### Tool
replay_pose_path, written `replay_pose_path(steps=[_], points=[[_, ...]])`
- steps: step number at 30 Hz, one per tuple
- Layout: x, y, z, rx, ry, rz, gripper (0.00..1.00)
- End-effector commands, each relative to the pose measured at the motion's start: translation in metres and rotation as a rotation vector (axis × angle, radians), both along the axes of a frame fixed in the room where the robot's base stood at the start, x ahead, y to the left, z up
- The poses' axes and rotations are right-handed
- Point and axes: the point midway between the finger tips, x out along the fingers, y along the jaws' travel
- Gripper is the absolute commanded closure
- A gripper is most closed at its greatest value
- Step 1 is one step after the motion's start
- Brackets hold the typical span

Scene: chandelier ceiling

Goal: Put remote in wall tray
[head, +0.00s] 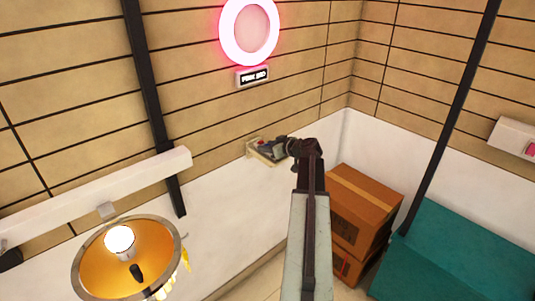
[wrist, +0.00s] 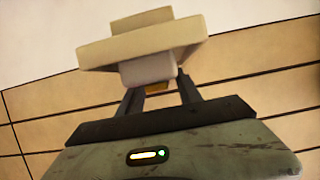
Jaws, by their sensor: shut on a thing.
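The wall tray (head: 252,153) is a small beige tray on the wall, left of the room corner in the head view. My gripper (head: 270,149) is at it, its dark jaws over the tray and hiding part of it. A small red spot shows between the jaws and the tray. In the wrist view the beige tray (wrist: 100,53) fills the top middle, beyond the fingertips. My gripper (wrist: 160,82) is shut there on a pale block, which I take to be the remote (wrist: 146,71). Whether the remote touches the tray cannot be told.
A glowing pink ring light (head: 224,30) and a small sign (head: 253,77) are above the tray. Stacked cardboard boxes (head: 367,205) and a teal box (head: 455,255) stand to the right. A lit orange lamp (head: 92,262) hangs at the lower left.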

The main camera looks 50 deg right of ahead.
Motion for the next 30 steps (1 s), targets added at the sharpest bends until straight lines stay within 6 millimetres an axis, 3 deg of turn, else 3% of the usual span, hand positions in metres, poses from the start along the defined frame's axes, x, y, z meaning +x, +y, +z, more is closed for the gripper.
replay_pose_path(steps=[11, 12, 13, 14, 24, 30], points=[[0.0, 0.001, -0.007, 0.0, 0.0, 0.001, 1.0], [0.0, 0.001, -0.005, 0.0, 0.0, 0.001, 0.47], [0.0, 0.001, -0.005, 0.0, 0.0, 0.001, 0.39], [0.0, 0.001, -0.005, 0.0, 0.0, 0.001, 0.37], [0.0, 0.001, 0.002, 0.001, 0.0, 0.002, 0.37], [-0.041, 0.006, 0.02, 0.001, 0.0, 0.0, 0.37]])
